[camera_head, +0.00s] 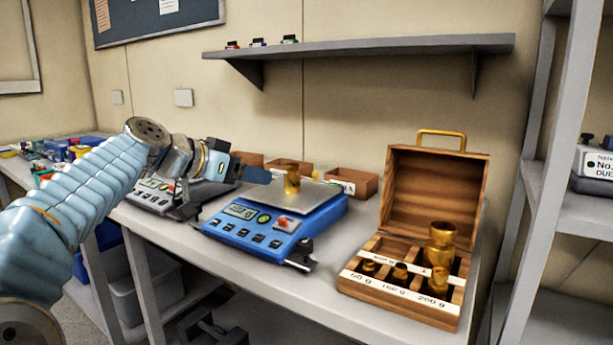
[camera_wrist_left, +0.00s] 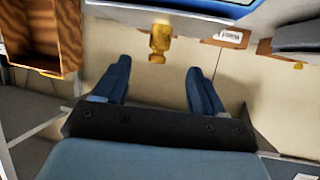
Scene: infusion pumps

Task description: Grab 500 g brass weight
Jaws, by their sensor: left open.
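A brass weight (camera_head: 292,181) stands on the pan of the blue scale (camera_head: 262,232). In the left wrist view a brass weight (camera_wrist_left: 159,42) appears beyond the fingertips, in line with the gap. A large brass weight (camera_head: 441,243) stands at the back right of the open wooden box (camera_head: 433,190), with smaller ones in front. Front labels read 50 g, 100 g and 200 g; I cannot read which weight is 500 g. My left gripper (camera_head: 257,174) is open, left of the weight on the scale; its two fingers are spread and empty in the wrist view (camera_wrist_left: 160,78).
A second scale (camera_head: 155,195) stands left, partly behind my left arm. Small wooden trays (camera_head: 352,181) stand behind the blue scale. A wall shelf (camera_head: 360,46) hangs above. A grey rack (camera_head: 545,170) stands right. Bare table shows between scale and wooden box.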

